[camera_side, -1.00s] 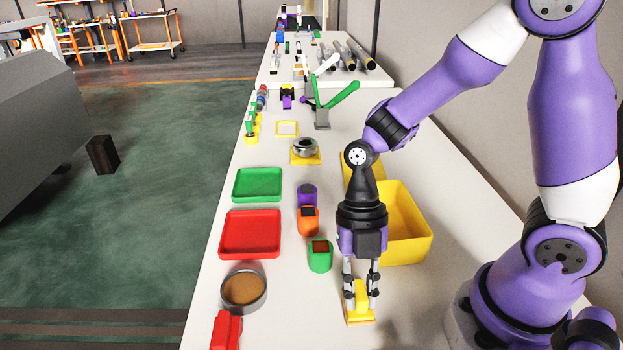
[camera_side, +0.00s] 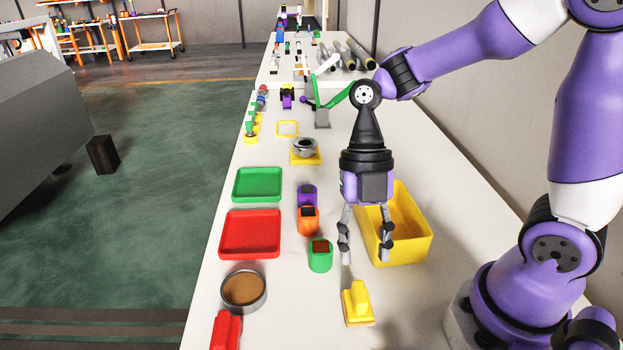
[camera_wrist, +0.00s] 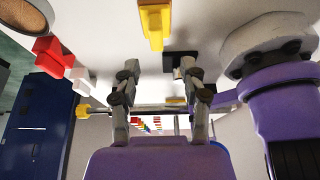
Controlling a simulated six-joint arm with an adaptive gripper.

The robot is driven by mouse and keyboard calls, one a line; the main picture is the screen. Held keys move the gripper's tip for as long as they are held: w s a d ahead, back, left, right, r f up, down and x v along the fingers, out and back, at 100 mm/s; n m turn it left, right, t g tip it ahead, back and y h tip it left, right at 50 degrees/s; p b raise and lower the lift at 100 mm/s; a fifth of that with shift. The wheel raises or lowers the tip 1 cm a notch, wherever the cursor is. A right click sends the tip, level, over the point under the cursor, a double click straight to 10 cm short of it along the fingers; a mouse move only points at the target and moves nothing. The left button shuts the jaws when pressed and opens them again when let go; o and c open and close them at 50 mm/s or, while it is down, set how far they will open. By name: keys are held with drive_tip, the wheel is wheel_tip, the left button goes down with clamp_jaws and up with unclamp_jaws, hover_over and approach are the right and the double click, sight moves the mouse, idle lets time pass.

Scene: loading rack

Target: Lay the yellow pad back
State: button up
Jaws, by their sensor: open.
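The yellow pad (camera_side: 357,304) has an upright grip and stands on the white table near its front, right of the round tin. It also shows at the top of the wrist view (camera_wrist: 154,24). My gripper (camera_side: 365,257) is open and empty above the pad and slightly behind it in the side view, clear of it. Its two fingers are spread apart, and they also show in the wrist view (camera_wrist: 160,75).
A yellow bin (camera_side: 413,240) stands just right of my gripper. Green (camera_side: 320,257), orange (camera_side: 308,221) and purple (camera_side: 306,194) holders are to the left. Red (camera_side: 249,234) and green trays (camera_side: 258,184), a round tin (camera_side: 244,291) and a red object (camera_side: 226,330) line the left edge.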

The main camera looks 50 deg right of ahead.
drive_tip(key=d+r+m+t+h, duration=0.1)
drive_tip(key=d+r+m+t, duration=0.2)
drive_tip(key=m, duration=1)
drive_tip(key=d+r+m+t+h, duration=0.2)
drive_tip(key=r+m+t, duration=0.3)
drive_tip(key=m, duration=0.9)
drive_tip(key=shift+w+d+r+t, duration=0.2)
drive_tip(key=shift+w+d+t, duration=0.15)
drive_tip(key=shift+d, duration=0.5)
